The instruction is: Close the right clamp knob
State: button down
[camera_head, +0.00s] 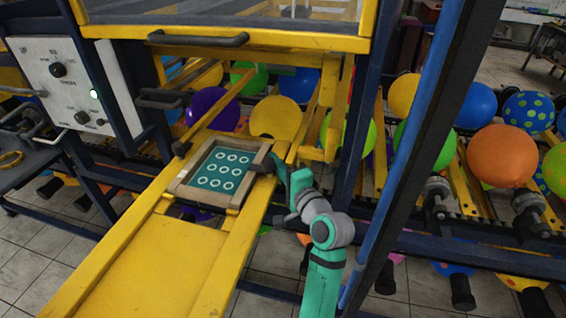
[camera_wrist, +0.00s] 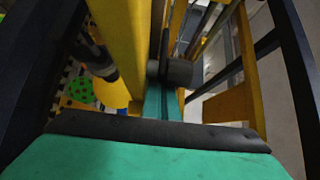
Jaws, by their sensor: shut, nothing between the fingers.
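The right clamp knob (camera_head: 264,166) is a small dark knob at the right edge of the wooden-framed printing screen (camera_head: 232,201). My green gripper (camera_head: 282,170) is just right of it in the head view and partly hides it. In the wrist view the shut fingers (camera_wrist: 166,92) point at a dark round knob (camera_wrist: 177,71), very close to it. I cannot tell whether they touch. The left clamp knob (camera_head: 181,148) is dark and sits at the frame's left side.
Yellow rails (camera_head: 228,262) run beside the screen. A blue post (camera_head: 410,150) stands right of my arm. A yellow-framed hood with a dark handle (camera_head: 198,40) is above. Balloons (camera_head: 500,157) fill the rack behind. A control panel (camera_head: 70,85) is at left.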

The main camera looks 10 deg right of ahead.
jog(key=shift+a, duration=0.55)
jog(key=shift+s+d, duration=0.35)
jog(key=v, duration=1)
jog(key=s+a+f+n+g+h, duration=0.15)
jog(key=s+f, duration=0.25)
jog(key=f, duration=0.4)
jog(key=s+a+f+h, duration=0.2)
jog(key=s+a+f, duration=0.15)
jog(key=f, duration=0.35)
jog(key=s+a+f+n+h, duration=0.1)
jog(key=s+f+h, duration=0.1)
jog(key=s+f, duration=0.45)
jog(key=s+a+f+n, duration=0.1)
jog(key=s+a+n, duration=0.2)
jog(key=s, duration=0.4)
jog(key=s+a+n, duration=0.3)
jog(key=s+n, duration=0.2)
jog(key=s, duration=0.3)
jog(key=s+a+f+n, duration=0.1)
jog(key=s+a+n, duration=0.2)
jog(key=s, duration=0.5)
jog(key=shift+s+a+f+n+y, duration=0.2)
jog(key=shift+f+n+y, duration=0.2)
jog(key=shift+n, duration=0.35)
jog(key=shift+g, duration=0.25)
